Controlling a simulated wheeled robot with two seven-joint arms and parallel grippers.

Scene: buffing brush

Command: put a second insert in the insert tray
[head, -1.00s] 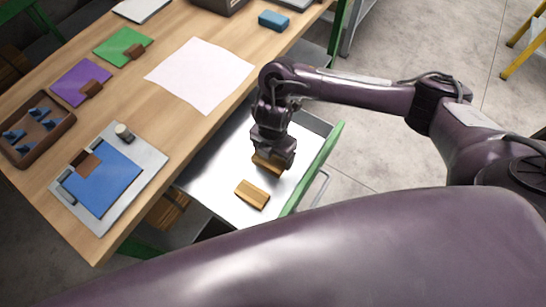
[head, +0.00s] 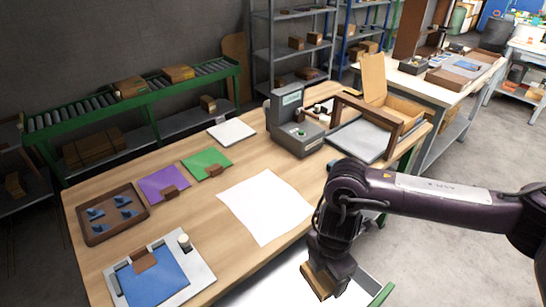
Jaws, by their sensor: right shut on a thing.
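My right gripper (head: 328,266) points down at the bottom of the head view, over the open drawer (head: 268,292). It is shut on a tan wooden block (head: 316,284), which shows below the fingers. A brown tray (head: 84,229) lies on the bench at the far left, with several small blue pieces standing inside. No label marks it as the insert tray. My left gripper is not in view. Most of the drawer is cut off by the lower edge or hidden by my arm.
On the wooden bench lie a white sheet (head: 266,206), purple (head: 163,184) and green (head: 206,162) pads, and a grey plate with a blue sheet (head: 158,283). A grey machine (head: 293,124) and a dark wooden frame (head: 385,106) stand at the back.

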